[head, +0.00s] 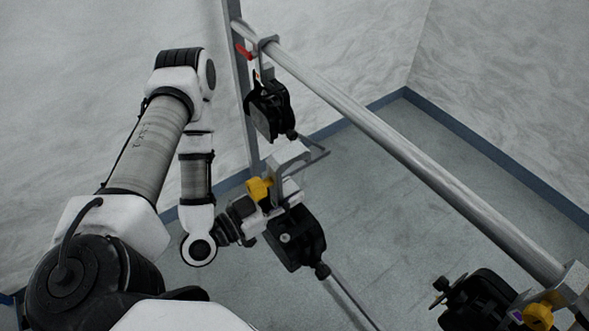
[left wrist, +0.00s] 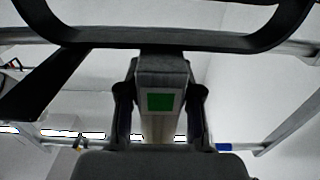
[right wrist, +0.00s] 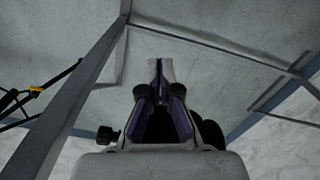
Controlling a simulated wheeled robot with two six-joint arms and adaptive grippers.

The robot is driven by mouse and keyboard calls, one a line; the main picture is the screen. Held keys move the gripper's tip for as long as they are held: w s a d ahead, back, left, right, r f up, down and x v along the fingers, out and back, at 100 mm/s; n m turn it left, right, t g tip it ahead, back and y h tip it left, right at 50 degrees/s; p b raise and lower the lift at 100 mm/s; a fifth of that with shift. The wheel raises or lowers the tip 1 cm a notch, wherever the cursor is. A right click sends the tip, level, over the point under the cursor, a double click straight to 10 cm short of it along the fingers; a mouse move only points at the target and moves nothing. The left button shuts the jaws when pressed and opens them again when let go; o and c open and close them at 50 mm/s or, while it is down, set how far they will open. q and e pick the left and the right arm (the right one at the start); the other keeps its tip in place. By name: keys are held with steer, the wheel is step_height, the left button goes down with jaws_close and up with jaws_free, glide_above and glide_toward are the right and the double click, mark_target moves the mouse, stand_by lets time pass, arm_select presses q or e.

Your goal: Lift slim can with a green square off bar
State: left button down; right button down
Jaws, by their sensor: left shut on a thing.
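The slim can with a green square (head: 297,240) is black, with a grey open hook and a yellow knob above its body. My left gripper (head: 270,205) is shut on its grey bracket. In the left wrist view the green square (left wrist: 160,102) faces the camera between the two fingers. In the head view the hook lies below and left of the bar (head: 400,150), with a visible gap between them.
Another black can (head: 268,108) with a red lever hangs at the bar's far end, near a grey upright post (head: 238,80). A third can (head: 480,300) with a yellow knob is at the near end, lower right.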

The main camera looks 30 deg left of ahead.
mark_target(274, 200)
arm_select(q)
steer(key=shift+p+v, duration=1.15)
steer(key=shift+v, duration=1.45)
steer(key=shift+p+v, duration=0.45)
steer(key=shift+v, duration=0.9)
steer(key=shift+r, duration=0.1)
steer(key=shift+w, duration=0.1)
